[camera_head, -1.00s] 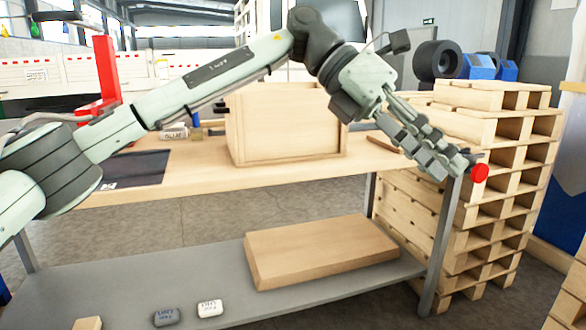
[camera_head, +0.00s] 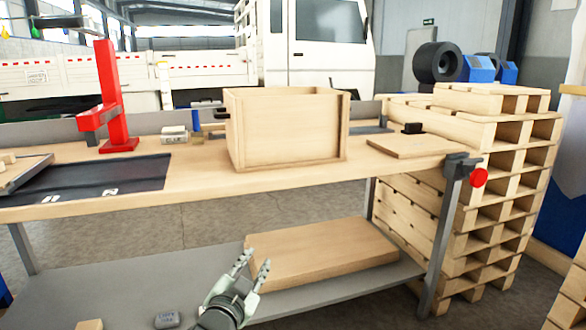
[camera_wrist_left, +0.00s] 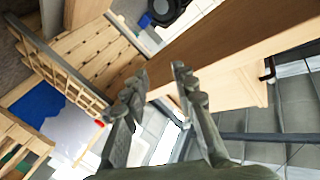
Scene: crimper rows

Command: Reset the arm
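My left gripper (camera_head: 255,267) shows at the bottom middle of the head view, low in front of the workbench. Its fingers point up and away from me, in front of the lower shelf's board. In the left wrist view the two fingers (camera_wrist_left: 160,78) stand apart with nothing between them. Only the gripper and wrist of my left arm show in the head view; the rest is out of frame. My right gripper is in neither view.
The workbench (camera_head: 200,187) carries an open wooden box (camera_head: 285,128), a red press (camera_head: 110,95), a dark mat (camera_head: 120,178) and a thin board (camera_head: 412,146). A board (camera_head: 325,255) lies on the grey lower shelf (camera_head: 110,285). Stacked pallets (camera_head: 500,190) stand at the right.

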